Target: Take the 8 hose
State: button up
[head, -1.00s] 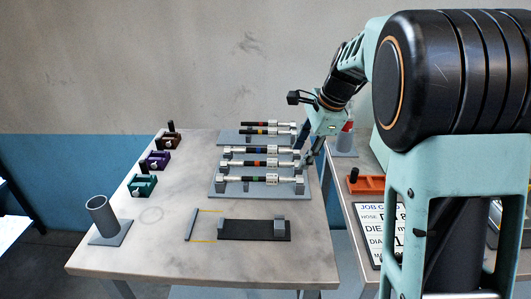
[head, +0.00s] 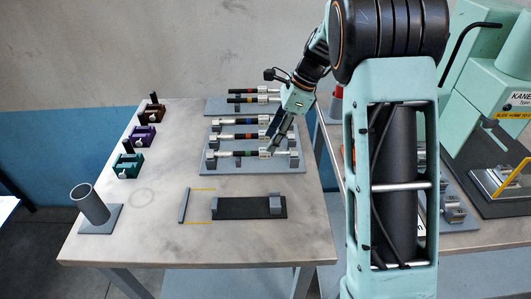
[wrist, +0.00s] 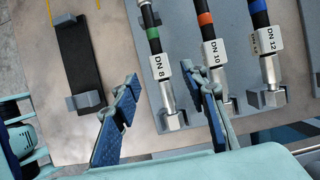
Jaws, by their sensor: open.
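The 8 hose (head: 230,153), black with a green band, lies in the front slot of the grey hose rack (head: 210,170). In the wrist view its white tag reads DN 8 (wrist: 159,69), and its silver end fitting points toward my gripper. My gripper (head: 267,151) is at the right end of this hose. In the wrist view the gripper (wrist: 160,82) is open, with one blue-padded finger on each side of the DN 8 fitting. The right finger lies between the DN 8 and DN 10 fittings. I cannot tell whether either finger touches.
The DN 10 hose (wrist: 204,20), orange-banded, and the DN 12 hose (wrist: 259,15), blue-banded, lie close beside it. A black pad with grey blocks (head: 240,207) is in front. Coloured clamps (head: 129,166) and a grey tube holder (head: 94,205) stand left.

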aim_at(258, 153)
jog(key=x, duration=0.4)
jog(key=shift+f, duration=0.25)
jog(key=shift+c, duration=0.4)
jog(key=shift+r, duration=0.1)
grip_shut()
